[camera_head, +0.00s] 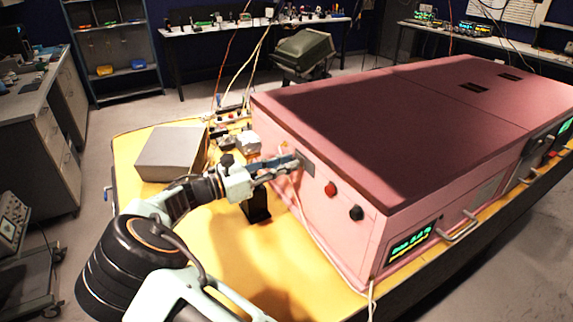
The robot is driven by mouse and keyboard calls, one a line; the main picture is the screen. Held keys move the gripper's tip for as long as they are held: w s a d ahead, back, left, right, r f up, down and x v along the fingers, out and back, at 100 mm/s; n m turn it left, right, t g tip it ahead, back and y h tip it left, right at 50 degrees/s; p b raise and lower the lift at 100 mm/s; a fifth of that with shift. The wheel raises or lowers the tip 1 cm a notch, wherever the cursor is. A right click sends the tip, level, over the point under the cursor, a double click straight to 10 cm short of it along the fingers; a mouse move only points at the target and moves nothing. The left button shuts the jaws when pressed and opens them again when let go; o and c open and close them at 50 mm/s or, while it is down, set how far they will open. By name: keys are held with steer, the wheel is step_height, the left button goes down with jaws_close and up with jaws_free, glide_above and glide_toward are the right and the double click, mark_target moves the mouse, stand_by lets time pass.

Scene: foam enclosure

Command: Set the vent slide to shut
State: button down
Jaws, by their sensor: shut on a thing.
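The pink foam enclosure (345,225) stands on a yellow-topped table, its left side wall facing my arm. The vent slide (308,165) appears as a dark grey plate on that wall, left of a red knob. My gripper (297,164) reaches it from the left with its fingertips at the plate. The gripper is shut on a small part there, which looks like the slide's tab. The fingers hide most of that part, and I cannot tell from this view how far along its travel the slide stands.
A red knob (330,188) and a black knob (356,213) sit right of the slide on the same wall. A grey box (171,152) stands on the yellow tabletop (235,275) at the left. A black stand (257,206) is under my gripper. Cables rise behind.

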steer(key=shift+w+a+r, duration=0.15)
steer(key=shift+w+a, duration=0.05)
steer(key=c, duration=1.8)
jaws_free()
steer(key=v, duration=1.2)
steer(key=shift+d, duration=0.1)
